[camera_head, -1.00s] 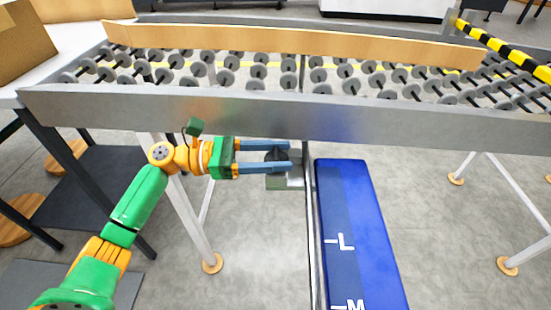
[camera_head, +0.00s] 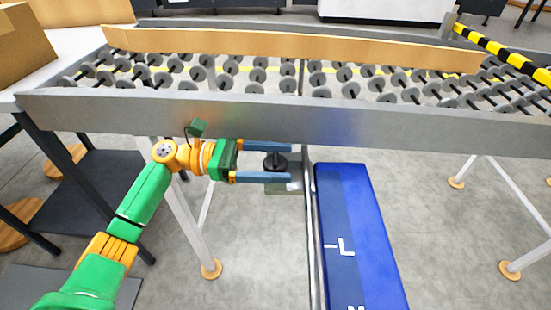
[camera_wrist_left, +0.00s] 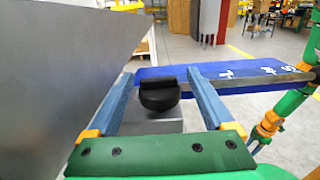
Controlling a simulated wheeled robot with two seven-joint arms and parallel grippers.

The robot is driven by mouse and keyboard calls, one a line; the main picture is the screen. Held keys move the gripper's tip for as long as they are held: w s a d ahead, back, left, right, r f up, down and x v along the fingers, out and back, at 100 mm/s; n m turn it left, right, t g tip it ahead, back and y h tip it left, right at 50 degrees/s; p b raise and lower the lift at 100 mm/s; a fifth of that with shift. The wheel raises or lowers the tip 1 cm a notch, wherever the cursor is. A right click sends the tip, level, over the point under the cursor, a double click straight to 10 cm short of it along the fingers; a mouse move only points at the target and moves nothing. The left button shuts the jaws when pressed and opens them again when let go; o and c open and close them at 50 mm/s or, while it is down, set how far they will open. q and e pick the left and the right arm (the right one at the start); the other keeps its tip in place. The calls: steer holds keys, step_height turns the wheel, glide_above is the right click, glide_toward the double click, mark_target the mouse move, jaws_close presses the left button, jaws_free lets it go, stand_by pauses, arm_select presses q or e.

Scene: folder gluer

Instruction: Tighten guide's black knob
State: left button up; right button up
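The guide's black knob (camera_head: 275,161) sits on a small grey bracket (camera_head: 284,188) below the conveyor's side rail, left of the blue guide board (camera_head: 352,215) marked with white letters. My left gripper (camera_head: 290,163) is open, with one blue finger on each side of the knob. In the left wrist view, the knob (camera_wrist_left: 158,94) stands between the spread fingers (camera_wrist_left: 156,75), with a visible gap on both sides. Its raised grip bar lies crosswise between the fingers.
The conveyor's grey side rail (camera_head: 240,112) runs just above my left gripper, with grey rollers behind it. A white leg (camera_head: 187,220) stands below and left. A cardboard box (camera_head: 22,48) is at the far left. The floor below the gripper is clear.

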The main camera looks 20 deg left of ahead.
arm_select(q)
steer(key=shift+a, duration=0.1)
steer(key=v, duration=0.7)
steer(key=shift+b, duration=0.35)
